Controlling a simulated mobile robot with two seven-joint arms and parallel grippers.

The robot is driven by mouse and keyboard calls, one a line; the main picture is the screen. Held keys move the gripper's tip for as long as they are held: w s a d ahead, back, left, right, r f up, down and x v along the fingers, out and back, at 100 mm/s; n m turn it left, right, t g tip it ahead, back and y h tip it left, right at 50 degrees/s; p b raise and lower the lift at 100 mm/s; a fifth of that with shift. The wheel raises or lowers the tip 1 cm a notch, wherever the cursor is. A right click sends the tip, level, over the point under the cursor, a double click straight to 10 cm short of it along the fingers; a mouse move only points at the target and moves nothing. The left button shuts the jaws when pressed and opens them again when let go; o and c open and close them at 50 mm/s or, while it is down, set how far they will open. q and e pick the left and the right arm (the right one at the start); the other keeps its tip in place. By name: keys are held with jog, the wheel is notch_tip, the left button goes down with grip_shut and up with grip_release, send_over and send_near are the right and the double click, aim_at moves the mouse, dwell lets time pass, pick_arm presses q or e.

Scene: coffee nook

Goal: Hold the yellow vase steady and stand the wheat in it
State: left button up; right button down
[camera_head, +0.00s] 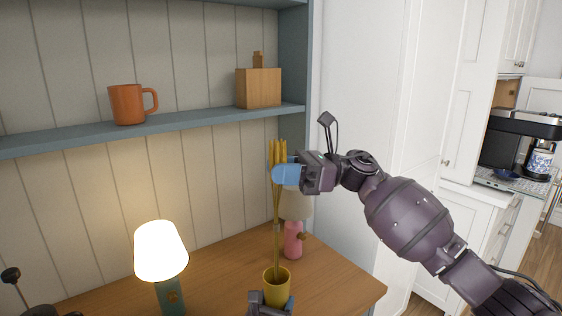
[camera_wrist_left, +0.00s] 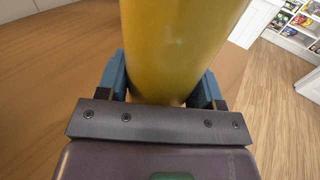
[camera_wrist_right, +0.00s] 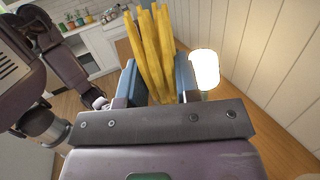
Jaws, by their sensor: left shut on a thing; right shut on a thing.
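The yellow vase (camera_head: 277,287) stands on the wooden counter, near its front edge. My left gripper (camera_head: 270,301) is shut on the vase; the left wrist view shows the vase (camera_wrist_left: 180,45) between its blue fingers (camera_wrist_left: 160,85). My right gripper (camera_head: 285,173) is shut on the wheat (camera_head: 278,150) above the vase. The wheat is a bundle of yellow stalks, near upright, its heads at the fingers. The right wrist view shows the wheat (camera_wrist_right: 150,50) between the fingers (camera_wrist_right: 157,82). The stalks run down to the vase mouth; whether their lower ends are inside is hard to tell.
A pink lamp (camera_head: 293,240) stands close behind the vase and wheat. A lit lamp (camera_head: 161,252) stands to the left on the counter (camera_head: 220,265). A shelf (camera_head: 200,120) above holds an orange mug (camera_head: 128,104) and a wooden box (camera_head: 258,88). Bare counter lies between the lamps.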

notch_tip(320, 180, down, 6)
dwell(1.0)
jog(key=shift+f, duration=0.1)
jog(key=c, duration=0.8)
grip_release()
jog(key=shift+o, duration=0.2)
jog(key=shift+d, duration=0.1)
jog(key=v, duration=1.1)
jog(key=shift+d, duration=0.4)
jog(key=shift+w, duration=0.1)
